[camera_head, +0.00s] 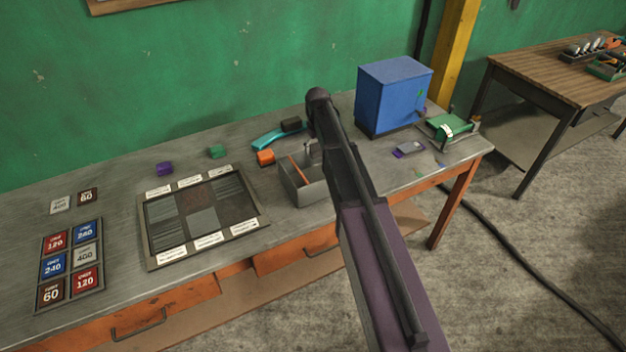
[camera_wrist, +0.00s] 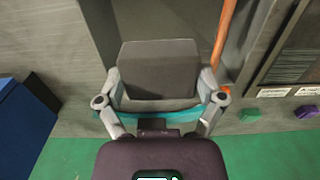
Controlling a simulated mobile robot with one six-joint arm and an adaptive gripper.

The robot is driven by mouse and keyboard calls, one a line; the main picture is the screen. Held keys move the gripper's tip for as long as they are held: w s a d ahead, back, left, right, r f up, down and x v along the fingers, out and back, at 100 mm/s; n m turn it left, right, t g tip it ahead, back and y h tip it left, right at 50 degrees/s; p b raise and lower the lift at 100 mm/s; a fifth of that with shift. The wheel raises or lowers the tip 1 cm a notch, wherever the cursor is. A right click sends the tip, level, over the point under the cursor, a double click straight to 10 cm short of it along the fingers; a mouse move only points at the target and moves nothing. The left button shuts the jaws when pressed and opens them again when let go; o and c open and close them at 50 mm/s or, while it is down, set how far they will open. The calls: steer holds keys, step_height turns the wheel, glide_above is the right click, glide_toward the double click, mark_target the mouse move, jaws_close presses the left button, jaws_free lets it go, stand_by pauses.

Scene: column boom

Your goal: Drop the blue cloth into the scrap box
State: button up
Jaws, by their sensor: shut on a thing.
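My gripper (camera_wrist: 158,88) is shut on a dark grey block-like thing (camera_wrist: 158,76) in the wrist view. In the head view my arm hides most of the gripper. A blue-green, bent strip (camera_head: 272,139), the most cloth-like blue thing in view, lies at the back of the bench. It also shows beyond the fingers in the wrist view (camera_wrist: 158,114); I cannot tell whether it touches them. An open grey box (camera_head: 312,190), which looks like the scrap box, stands in front of it with an orange stick (camera_head: 301,170) inside. My gripper is over or close to this box.
A blue cabinet (camera_head: 392,95) stands right of my arm. An orange block (camera_head: 265,157), a dark block (camera_head: 291,124), a green block (camera_head: 217,151) and a purple block (camera_head: 164,168) lie along the back. A framed tray (camera_head: 262,220) lies left of the box.

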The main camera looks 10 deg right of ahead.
mark_target(317, 157)
steer(key=shift+f+b, duration=1.9)
steer(key=shift+f, duration=0.25)
steer(key=o, duration=0.8)
steer(key=shift+o, duration=0.2)
steer(key=shift+s, duration=0.1)
steer(key=s+d+m, duration=0.1)
steer(key=s+m, duration=0.2)
steer(key=s, duration=2.6)
steer(key=shift+s+m, duration=0.15)
steer(key=shift+m, duration=0.15)
